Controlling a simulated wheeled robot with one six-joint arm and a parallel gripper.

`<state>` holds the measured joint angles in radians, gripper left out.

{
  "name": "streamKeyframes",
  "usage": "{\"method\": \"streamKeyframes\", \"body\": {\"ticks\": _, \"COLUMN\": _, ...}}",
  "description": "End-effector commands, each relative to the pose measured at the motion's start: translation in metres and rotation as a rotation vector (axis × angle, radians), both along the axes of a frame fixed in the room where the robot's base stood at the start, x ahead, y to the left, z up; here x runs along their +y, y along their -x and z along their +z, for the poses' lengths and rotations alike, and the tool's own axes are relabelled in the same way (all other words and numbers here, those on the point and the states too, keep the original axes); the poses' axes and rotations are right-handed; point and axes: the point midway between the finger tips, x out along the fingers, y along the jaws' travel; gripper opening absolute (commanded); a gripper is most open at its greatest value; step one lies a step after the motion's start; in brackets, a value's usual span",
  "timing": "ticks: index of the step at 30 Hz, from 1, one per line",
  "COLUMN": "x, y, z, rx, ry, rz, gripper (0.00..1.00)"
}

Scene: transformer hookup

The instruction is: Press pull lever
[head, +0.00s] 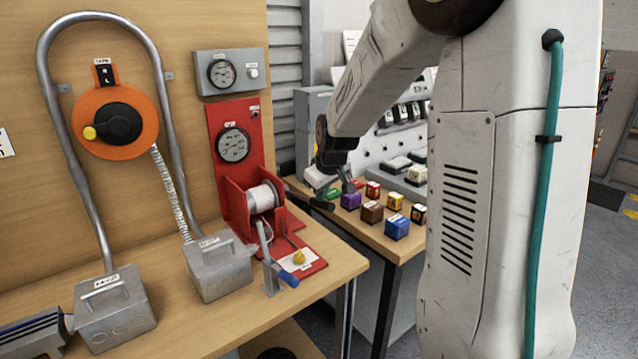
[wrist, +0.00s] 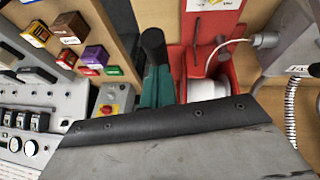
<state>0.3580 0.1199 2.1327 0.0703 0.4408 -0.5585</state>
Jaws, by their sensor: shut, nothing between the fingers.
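My gripper (head: 322,203) is shut and empty beside the right side of the red winch unit (head: 223,161). In the wrist view, the dark fingertips of my gripper (wrist: 153,40) point toward the top, left of the red winch unit (wrist: 178,60). The winch has a white spool (head: 263,197), a crank with a blue grip (head: 288,279) and a thin dark rod (head: 290,238) near its base. I cannot tell which part is the pull lever, as no readable label names it. No contact between my gripper and the winch can be made out.
An orange disc with a yellow knob (head: 117,122) is on the wooden board. Two grey boxes with pipes, one box (head: 218,266) nearer the winch, stand on the bench. Coloured blocks, including a blue one (head: 397,227), sit on the second table.

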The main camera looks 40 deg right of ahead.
Motion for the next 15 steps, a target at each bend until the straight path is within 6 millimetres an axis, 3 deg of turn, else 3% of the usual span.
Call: {"method": "streamKeyframes", "body": {"ticks": 15, "x": -0.001, "y": 0.020, "z": -0.080, "rx": 0.004, "ry": -0.002, "rz": -0.001, "gripper": 0.00}}
